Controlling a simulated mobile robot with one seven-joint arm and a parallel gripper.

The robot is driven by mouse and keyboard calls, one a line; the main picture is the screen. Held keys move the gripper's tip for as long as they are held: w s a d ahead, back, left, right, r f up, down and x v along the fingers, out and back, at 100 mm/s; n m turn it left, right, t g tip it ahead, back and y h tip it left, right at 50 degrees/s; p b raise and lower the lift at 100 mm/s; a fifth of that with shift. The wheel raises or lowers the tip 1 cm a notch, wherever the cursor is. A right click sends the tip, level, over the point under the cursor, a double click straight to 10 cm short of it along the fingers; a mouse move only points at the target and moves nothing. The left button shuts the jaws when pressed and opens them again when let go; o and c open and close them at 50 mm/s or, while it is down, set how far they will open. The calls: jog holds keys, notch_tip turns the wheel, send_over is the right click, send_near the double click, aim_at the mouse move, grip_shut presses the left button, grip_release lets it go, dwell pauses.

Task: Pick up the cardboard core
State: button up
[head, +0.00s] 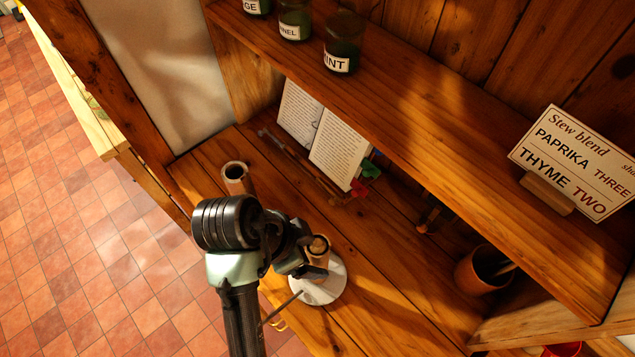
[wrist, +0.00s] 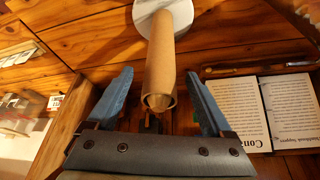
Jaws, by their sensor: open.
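A brown cardboard core (head: 318,252) stands upright on a round white base (head: 328,290) on the lower pine board. My gripper (head: 301,263) is right at it, partly hiding it from the head camera. In the wrist view the core (wrist: 161,65) lies between the two blue fingers of my gripper (wrist: 160,73), its open end toward the camera. The fingers are open, with a gap on each side of the core. The white base (wrist: 180,14) shows at its far end. A second brown tube (head: 234,180) stands on the board farther back to the left.
An open book (head: 338,150) leans at the back of the board. Above are a shelf with jars (head: 342,45) and a sign (head: 575,160). A brown pot (head: 478,274) stands at the right. A tiled floor lies beyond the board's left edge.

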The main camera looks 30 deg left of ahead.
jog(key=p+x, duration=0.1)
jog(key=x, duration=0.3)
jog(key=shift+w+f, duration=0.1)
jog(key=shift+c, duration=0.3)
grip_shut()
